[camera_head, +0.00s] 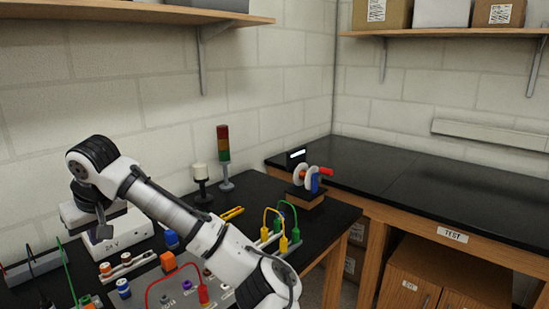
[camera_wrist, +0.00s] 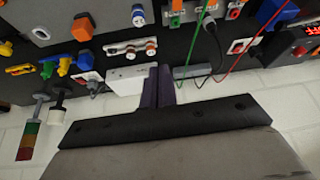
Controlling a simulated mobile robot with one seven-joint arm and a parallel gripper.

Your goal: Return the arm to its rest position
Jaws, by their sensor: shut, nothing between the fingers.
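My arm rises from the bottom of the head view, bends at an elbow at the upper left and hangs down over the bench's back left. My gripper (camera_wrist: 160,72) is shut and empty in the wrist view, its two dark fingers side by side. In the head view the gripper (camera_head: 104,231) is small and dark, in front of a white box marked 24V (camera_head: 126,233). I cannot tell if it touches that box.
The black bench holds a grey panel with a red lead (camera_head: 202,293), yellow and green leads (camera_head: 282,222), a signal tower (camera_head: 224,158) and a spool stand (camera_head: 306,196). A wall shelf (camera_head: 130,12) runs above.

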